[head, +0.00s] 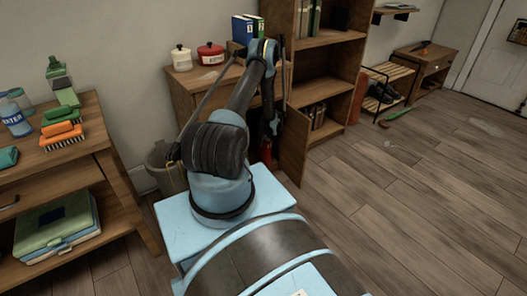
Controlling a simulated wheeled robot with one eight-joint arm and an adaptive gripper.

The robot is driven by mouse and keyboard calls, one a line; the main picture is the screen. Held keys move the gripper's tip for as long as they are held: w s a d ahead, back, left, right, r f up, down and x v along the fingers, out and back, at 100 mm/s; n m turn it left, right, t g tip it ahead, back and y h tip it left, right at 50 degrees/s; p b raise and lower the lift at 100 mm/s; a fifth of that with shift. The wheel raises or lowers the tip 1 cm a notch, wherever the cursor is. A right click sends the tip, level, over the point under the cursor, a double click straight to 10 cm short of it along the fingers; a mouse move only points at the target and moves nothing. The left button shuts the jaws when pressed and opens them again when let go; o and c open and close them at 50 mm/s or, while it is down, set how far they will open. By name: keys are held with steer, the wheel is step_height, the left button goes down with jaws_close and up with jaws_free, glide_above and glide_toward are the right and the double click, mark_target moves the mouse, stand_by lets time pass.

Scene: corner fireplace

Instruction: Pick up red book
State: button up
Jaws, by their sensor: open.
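My arm rises in the middle of the head view and bends down at the open cabinet. My gripper (270,126) hangs low at the cabinet's opening, small and dark, largely merged with the arm and the shadow; it is open. A small red object (265,151) shows just below the gripper, partly hidden, and I cannot tell whether it is the red book. Several brownish-red books (317,116) stand on a low shelf of the bookcase to the right.
The cabinet's door (292,146) stands open toward the floor. A red pot (210,53), a white canister (181,58) and a blue binder (242,29) stand on the cabinet. A wooden shelf unit (122,190) is at left, with a bin (165,172) beside it.

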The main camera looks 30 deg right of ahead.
steer(key=shift+f, duration=0.15)
stand_by(0.3)
jaws_close()
